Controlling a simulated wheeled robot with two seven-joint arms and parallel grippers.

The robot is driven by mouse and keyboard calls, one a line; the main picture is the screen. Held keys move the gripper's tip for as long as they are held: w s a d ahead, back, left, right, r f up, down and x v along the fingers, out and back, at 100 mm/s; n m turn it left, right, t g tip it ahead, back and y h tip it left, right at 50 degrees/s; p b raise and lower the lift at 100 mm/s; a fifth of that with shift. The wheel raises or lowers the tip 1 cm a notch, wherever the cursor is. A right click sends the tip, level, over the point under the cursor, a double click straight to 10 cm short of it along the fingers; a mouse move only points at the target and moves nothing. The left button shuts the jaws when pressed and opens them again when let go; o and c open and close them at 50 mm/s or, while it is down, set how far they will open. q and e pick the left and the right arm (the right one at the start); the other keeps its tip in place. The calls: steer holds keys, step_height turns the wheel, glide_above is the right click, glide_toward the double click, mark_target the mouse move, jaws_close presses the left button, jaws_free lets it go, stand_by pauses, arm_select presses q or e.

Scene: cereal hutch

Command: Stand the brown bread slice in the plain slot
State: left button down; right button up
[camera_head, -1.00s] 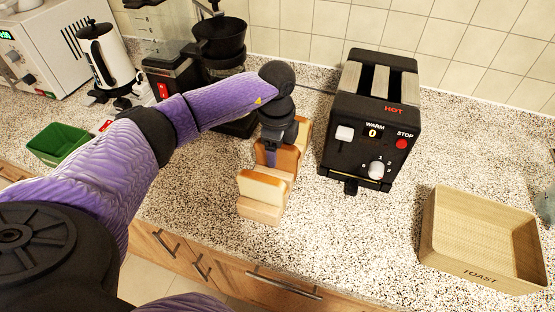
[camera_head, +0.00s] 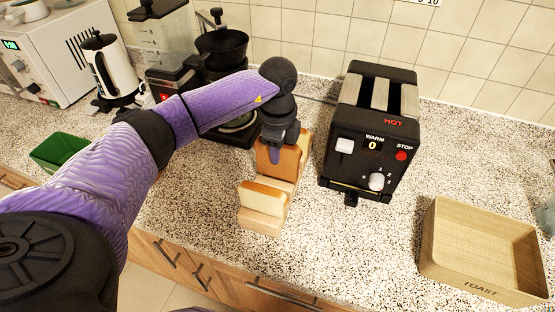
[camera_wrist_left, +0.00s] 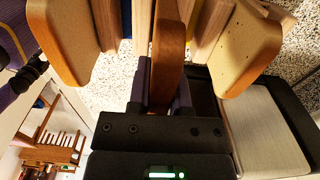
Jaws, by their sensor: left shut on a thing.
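The brown bread slice (camera_head: 288,163) is between the fingers of my left gripper (camera_head: 274,155), which is shut on it above the wooden rack (camera_head: 258,227). In the left wrist view the brown slice (camera_wrist_left: 171,50) stands edge-on between the fingers. A paler slice (camera_head: 262,198) stands at the front of the rack, and another (camera_head: 305,145) shows partly behind the brown one. The black toaster (camera_head: 345,170) stands right of the rack. Its right slot (camera_head: 395,95) has a red HOT mark below it; its left slot (camera_head: 362,92) has none. My right gripper is out of view.
A wooden TOAST tray (camera_head: 440,262) is at the right. A coffee maker (camera_head: 222,45) stands behind my left arm. A kettle (camera_head: 110,65), white oven (camera_head: 50,60) and green bin (camera_head: 60,147) are at the left. Counter between toaster and tray is clear.

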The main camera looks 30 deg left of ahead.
mark_target(278, 176)
arm_select(q)
step_height(278, 176, up, 6)
steer(key=shift+r+p, duration=0.25)
steer(key=shift+p, duration=0.05)
step_height(278, 176, down, 10)
steer(key=shift+r+b, duration=0.15)
steer(key=shift+b, duration=0.3)
steer(key=c, duration=0.5)
jaws_free()
steer(key=shift+f, duration=0.2)
steer(key=shift+c, duration=0.2)
